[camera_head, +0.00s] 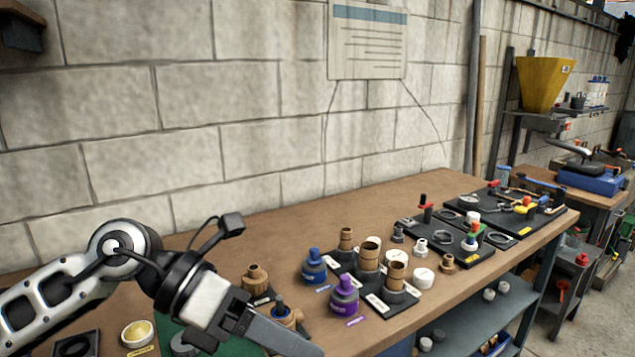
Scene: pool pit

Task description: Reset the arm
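My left arm comes in from the lower left over the workbench. My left gripper (290,338) points to the lower right, over the near part of the bench. Its fingers look close together from this angle, and I cannot tell whether they are open or shut. No object is clearly seen between them. My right gripper is not in view.
The brown workbench (330,205) runs along a block wall. Blue (314,267) and purple (344,296) bottles, brown fittings (368,258) and a black board of valve parts (455,240) stand on it. The bench's back strip is mostly clear. A second bench stands at right.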

